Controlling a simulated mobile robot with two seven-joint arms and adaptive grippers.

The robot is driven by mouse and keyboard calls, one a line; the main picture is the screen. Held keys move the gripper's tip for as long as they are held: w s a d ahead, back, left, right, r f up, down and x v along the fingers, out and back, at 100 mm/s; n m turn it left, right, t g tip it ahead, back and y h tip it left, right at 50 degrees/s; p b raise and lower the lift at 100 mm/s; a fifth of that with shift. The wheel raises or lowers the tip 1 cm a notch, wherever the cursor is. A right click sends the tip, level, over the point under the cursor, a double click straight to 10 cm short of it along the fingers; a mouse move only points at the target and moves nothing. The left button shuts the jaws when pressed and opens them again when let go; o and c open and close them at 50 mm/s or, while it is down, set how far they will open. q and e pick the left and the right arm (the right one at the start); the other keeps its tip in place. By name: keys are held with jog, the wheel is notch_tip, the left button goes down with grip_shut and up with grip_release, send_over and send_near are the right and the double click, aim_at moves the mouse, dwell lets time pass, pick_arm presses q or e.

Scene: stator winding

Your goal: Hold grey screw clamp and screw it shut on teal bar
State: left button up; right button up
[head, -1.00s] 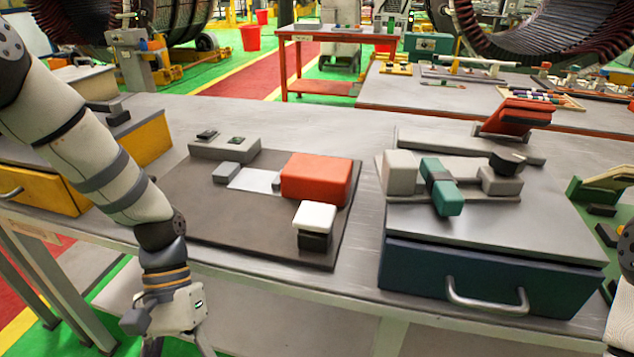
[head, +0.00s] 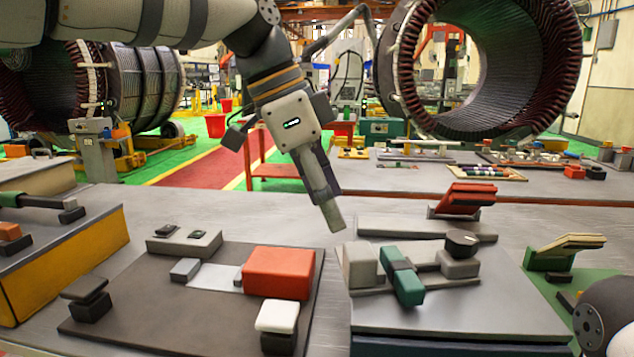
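The teal bar (head: 402,281) lies across the clamp on top of the blue box at the right. The clamp has a light grey block (head: 360,265) left of the bar and a grey block (head: 459,264) right of it. A dark round knob (head: 461,243) sits at the right block. A dark band crosses the bar. My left gripper (head: 334,222) points down behind and left of the clamp, apart from it. Its fingers are seen edge-on, and I see nothing held. Of my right arm only a link shows at the lower right; its gripper is outside the view.
A red block (head: 278,272) and a white-topped block (head: 277,317) stand on the dark mat (head: 170,310) at the left. A red angled piece (head: 466,199) stands behind the clamp. A green stand (head: 564,255) is at the right. Bare grey table lies behind the mat.

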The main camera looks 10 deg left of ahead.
aim_at(349, 251)
pick_arm(q)
jog(key=x, duration=0.9)
jog(key=shift+f, duration=0.2)
